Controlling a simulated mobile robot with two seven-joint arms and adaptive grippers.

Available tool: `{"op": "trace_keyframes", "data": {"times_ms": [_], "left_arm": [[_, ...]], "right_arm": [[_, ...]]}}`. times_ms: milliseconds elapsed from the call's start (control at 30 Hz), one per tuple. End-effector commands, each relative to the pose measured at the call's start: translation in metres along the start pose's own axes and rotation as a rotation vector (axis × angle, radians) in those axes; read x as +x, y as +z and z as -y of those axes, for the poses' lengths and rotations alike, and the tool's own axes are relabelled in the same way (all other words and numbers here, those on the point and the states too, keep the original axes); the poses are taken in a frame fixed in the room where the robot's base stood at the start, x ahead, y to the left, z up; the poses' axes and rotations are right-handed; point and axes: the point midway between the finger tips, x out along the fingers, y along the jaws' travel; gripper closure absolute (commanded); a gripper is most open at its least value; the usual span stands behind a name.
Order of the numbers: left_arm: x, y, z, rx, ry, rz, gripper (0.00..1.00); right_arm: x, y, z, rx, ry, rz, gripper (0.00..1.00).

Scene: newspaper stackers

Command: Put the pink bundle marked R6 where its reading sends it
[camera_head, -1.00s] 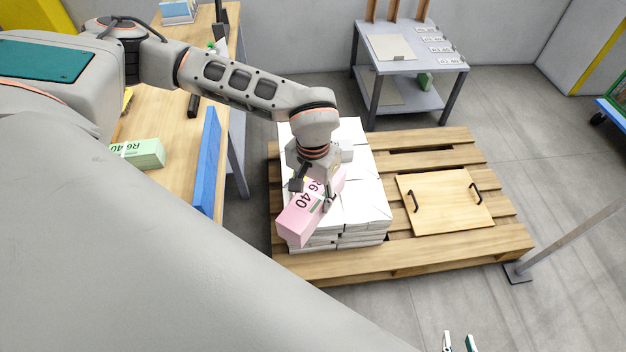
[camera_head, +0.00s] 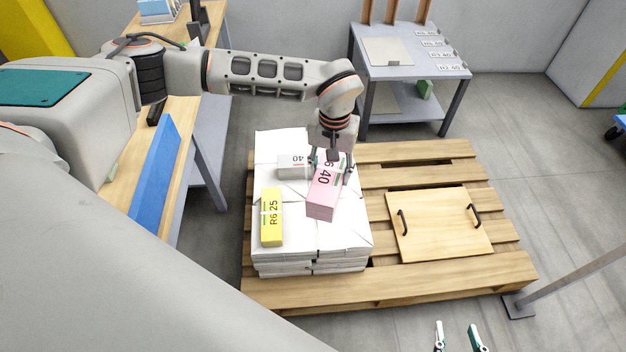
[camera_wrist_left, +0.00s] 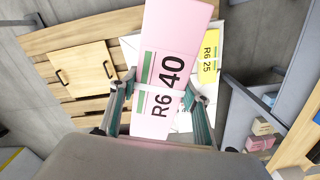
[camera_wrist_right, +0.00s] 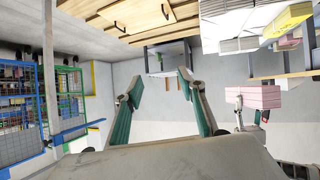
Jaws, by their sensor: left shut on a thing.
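The pink bundle (camera_head: 322,198), marked R6 40 with a green stripe, is in my left gripper (camera_head: 331,166). It hangs over the right part of the white stack (camera_head: 345,235). In the left wrist view the bundle (camera_wrist_left: 178,35) lies between both teal fingers (camera_wrist_left: 158,95). The right wrist view shows the bundle (camera_wrist_right: 258,97) with a gap between it and the stack. A yellow bundle marked R6 25 (camera_head: 271,217) lies on the stack's left part, and a whitish bundle (camera_head: 293,166) reading 40 lies behind it. My right gripper (camera_head: 458,338) is open and empty at the bottom edge.
The stack stands on a wooden pallet (camera_head: 410,284). A wooden board with two handles (camera_head: 438,225) lies to its right. A grey table (camera_head: 405,70) with small labels stands behind. A bench with a blue panel (camera_head: 155,175) is at left. A post (camera_head: 575,271) stands at right.

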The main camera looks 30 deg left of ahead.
Motion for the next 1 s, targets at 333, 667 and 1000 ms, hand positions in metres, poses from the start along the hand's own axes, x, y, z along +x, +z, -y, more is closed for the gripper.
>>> {"op": "trace_keyframes", "data": {"times_ms": [333,667,1000], "left_arm": [[0.116,-0.068,-0.035,-0.214,-0.006,0.025,1.00],[0.178,-0.095,-0.049,-0.348,0.000,0.006,1.00],[0.179,-0.101,-0.051,-0.369,0.006,-0.009,1.00]], "right_arm": [[0.016,0.030,0.018,0.031,-0.032,0.007,0.60],[0.021,0.035,0.024,0.050,-0.044,0.006,0.60],[0.021,0.030,0.023,0.050,-0.044,-0.003,0.60]]}}
